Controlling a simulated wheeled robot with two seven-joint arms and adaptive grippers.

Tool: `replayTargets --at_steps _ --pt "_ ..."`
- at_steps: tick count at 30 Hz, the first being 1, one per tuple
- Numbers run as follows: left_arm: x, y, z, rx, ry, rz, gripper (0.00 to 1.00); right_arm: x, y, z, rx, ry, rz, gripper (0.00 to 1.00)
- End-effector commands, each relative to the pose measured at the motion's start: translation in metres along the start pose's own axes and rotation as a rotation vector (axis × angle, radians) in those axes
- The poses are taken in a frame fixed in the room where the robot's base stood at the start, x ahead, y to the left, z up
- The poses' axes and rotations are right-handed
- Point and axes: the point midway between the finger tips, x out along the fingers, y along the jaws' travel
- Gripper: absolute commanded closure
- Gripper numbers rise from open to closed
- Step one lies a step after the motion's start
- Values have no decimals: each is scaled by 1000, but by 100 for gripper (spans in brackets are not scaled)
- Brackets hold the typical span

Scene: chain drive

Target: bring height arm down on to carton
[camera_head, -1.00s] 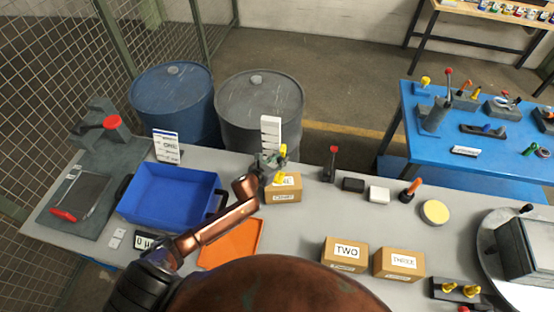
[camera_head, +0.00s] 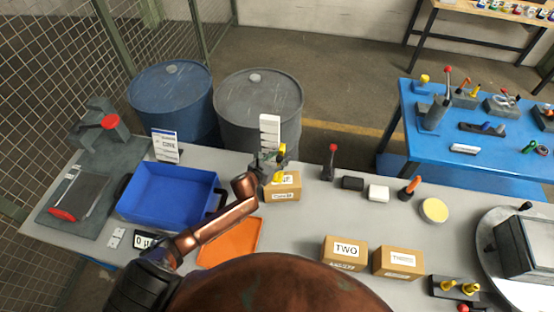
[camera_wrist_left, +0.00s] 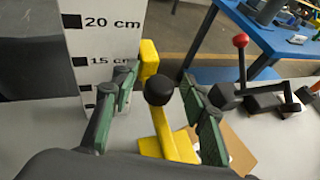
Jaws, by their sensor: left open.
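The yellow height arm (camera_head: 279,177) is low on the white height scale (camera_head: 269,132), over the top of a brown carton (camera_head: 283,190). In the left wrist view the yellow arm (camera_wrist_left: 168,142) has a black knob (camera_wrist_left: 160,91) at its near end, beside the scale (camera_wrist_left: 100,42) with its 15 and 20 cm marks. My left gripper (camera_head: 264,164) is open, its green-sided fingers (camera_wrist_left: 163,108) on either side of the knob, with gaps. The carton (camera_wrist_left: 238,152) is partly hidden behind a finger. I cannot tell whether the arm touches it. My right gripper is out of view.
A blue bin (camera_head: 168,193) and an orange mat (camera_head: 230,243) lie near my left arm. Cartons TWO (camera_head: 345,252) and THREE (camera_head: 398,262) stand at the front. A red-knobbed lever (camera_head: 329,163) stands right of the gauge. Two drums (camera_head: 258,105) stand behind the table.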

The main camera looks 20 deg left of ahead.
Motion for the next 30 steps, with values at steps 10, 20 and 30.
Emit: replayTargets --at_steps 10,20,30 --pt "-53 1 -2 4 2 -1 59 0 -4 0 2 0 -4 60" --pt "-109 1 -1 1 1 1 59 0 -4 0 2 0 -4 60" --pt "-120 0 0 0 0 1 59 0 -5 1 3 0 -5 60"
